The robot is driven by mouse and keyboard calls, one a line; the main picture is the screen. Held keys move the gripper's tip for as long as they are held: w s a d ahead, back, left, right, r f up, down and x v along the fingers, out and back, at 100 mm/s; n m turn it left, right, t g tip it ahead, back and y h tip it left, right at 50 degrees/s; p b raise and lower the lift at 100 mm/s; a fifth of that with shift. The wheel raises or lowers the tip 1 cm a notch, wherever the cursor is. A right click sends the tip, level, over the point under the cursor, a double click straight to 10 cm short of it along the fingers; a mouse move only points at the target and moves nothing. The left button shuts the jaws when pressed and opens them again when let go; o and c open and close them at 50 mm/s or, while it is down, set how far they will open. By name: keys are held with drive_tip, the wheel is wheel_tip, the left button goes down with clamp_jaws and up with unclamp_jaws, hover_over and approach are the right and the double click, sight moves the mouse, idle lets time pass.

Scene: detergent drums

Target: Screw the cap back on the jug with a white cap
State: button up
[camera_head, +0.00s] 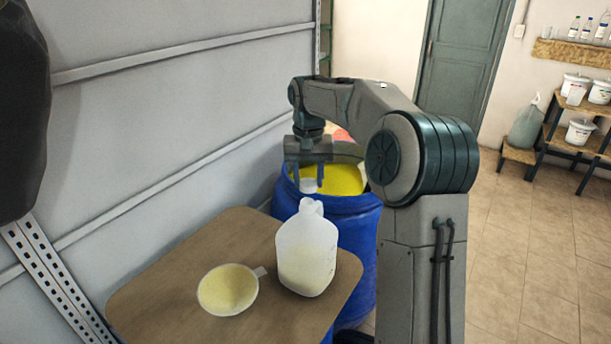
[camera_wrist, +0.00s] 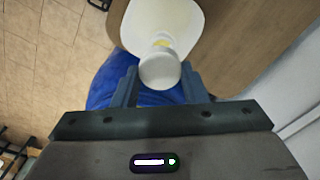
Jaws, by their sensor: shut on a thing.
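The white translucent jug (camera_head: 306,260) stands upright on the brown table near its right edge, with pale contents in its lower part. In the wrist view the jug (camera_wrist: 185,18) fills the top middle. My gripper (camera_head: 308,184) is shut on the white cap (camera_head: 309,186), just above the jug's neck in the head view. In the wrist view the cap (camera_wrist: 160,69) sits between the fingers of my gripper (camera_wrist: 160,84) and partly hides the jug's neck. I cannot tell whether the cap touches the neck.
A blue drum (camera_head: 358,235) with yellow contents stands behind the table. A grey panelled wall (camera_head: 150,120) runs along the left. Shelves with white tubs (camera_head: 580,132) stand far right.

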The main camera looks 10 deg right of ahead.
drive_tip(key=shift+a+f+b, duration=0.15)
drive_tip(key=shift+f+b, duration=0.45)
drive_tip(key=shift+f, duration=0.85)
drive_tip(key=shift+f, duration=1.25)
idle(2.1)
drive_tip(key=m, duration=0.5)
drive_tip(key=shift+s+m, duration=0.1)
drive_tip(key=shift+m, duration=0.2)
drive_tip(key=m, duration=0.3)
drive_tip(key=shift+p, duration=0.4)
drive_tip(key=shift+s+f+m, duration=0.1)
drive_tip(key=shift+f+m, duration=0.05)
drive_tip(key=shift+m, duration=1.25)
